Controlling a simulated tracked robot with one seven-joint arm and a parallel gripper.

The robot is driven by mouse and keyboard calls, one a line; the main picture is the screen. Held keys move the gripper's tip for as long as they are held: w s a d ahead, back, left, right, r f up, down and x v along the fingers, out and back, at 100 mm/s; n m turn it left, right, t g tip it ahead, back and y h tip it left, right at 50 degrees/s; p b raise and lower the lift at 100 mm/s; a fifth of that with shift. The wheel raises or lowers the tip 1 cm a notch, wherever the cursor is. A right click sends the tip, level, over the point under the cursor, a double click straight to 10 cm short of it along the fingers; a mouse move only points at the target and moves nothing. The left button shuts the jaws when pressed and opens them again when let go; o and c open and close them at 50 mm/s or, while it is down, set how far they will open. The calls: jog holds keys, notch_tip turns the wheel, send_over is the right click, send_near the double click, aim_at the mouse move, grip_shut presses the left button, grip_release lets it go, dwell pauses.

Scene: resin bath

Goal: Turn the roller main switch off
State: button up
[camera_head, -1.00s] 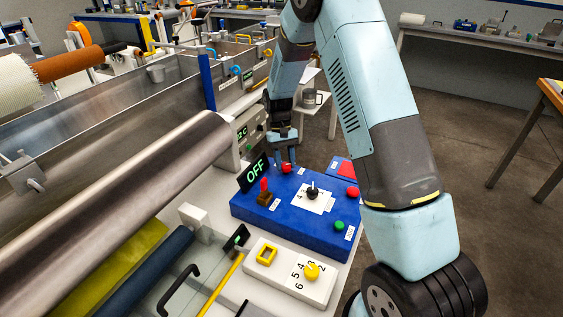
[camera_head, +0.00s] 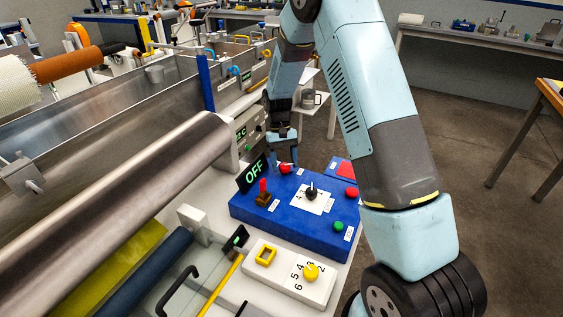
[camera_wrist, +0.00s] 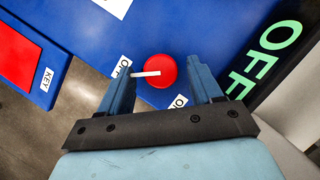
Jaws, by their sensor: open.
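A round red knob (camera_head: 285,168) with a white pointer bar sits at the far corner of the blue control panel (camera_head: 250,216). In the wrist view the red knob (camera_wrist: 162,76) lies between my two fingers, its white bar pointing at a small label on the left that seems to read OFF. A second label beside the knob is partly hidden by a finger. My gripper (camera_head: 283,165) is open just above the knob, with a finger on each side; I cannot tell whether they touch it. A display (camera_head: 254,174) beside the knob reads OFF in green.
The panel also holds a red lever (camera_head: 263,192), a black knob (camera_head: 311,191), a red button (camera_head: 351,192) and a green button (camera_head: 338,226). A metal roller (camera_head: 130,200) lies to the left. A white box with a yellow knob (camera_head: 310,272) stands in front.

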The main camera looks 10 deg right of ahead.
jog(key=d+v, duration=0.1)
jog(key=v, duration=1.2)
jog(key=shift+w+a+r, duration=0.2)
jog(key=shift+a+r, duration=0.1)
jog(key=shift+a, duration=0.2)
jog(key=shift+r, duration=0.1)
jog(key=s+d+r+m+t+y, duration=0.15)
jog(key=s+d+r, duration=0.25)
jog(key=s+r, duration=0.45)
jog(key=s+d+r+t+h, duration=0.1)
jog(key=s+d+r+t, duration=0.2)
jog(key=s+d+r, duration=0.5)
jog(key=s+d+r+t, duration=0.1)
jog(key=s+r+t, duration=0.1)
jog(key=s, duration=0.8)
jog(key=s+d+r+t, duration=0.1)
jog(key=s+r+t, duration=0.1)
jog(key=s, duration=0.8)
jog(key=shift+r+m+t, duration=0.2)
jog(key=shift+m+t, duration=0.15)
jog(key=shift+t, duration=0.4)
